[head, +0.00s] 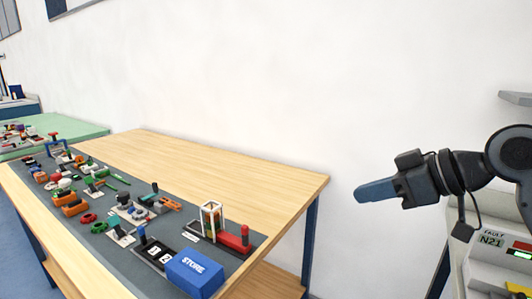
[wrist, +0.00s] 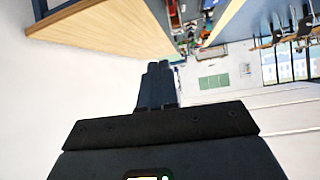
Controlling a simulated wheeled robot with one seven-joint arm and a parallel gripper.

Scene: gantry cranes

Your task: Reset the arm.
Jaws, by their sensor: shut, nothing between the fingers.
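My gripper (head: 375,191) is at the right in the head view, held in the air in front of the white wall. It points left and is apart from the table. Its fingers are together with nothing between them. In the wrist view the shut fingers (wrist: 158,78) show in the middle, with no object at their tips. My arm reaches in from the right edge of the head view.
A wooden table (head: 225,161) bears a dark mat (head: 226,262) with a blue STORE box (head: 194,274) and several small coloured models. A green-topped table (head: 88,129) stands behind left. A grey unit (head: 492,273) with an N21 display is at the lower right.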

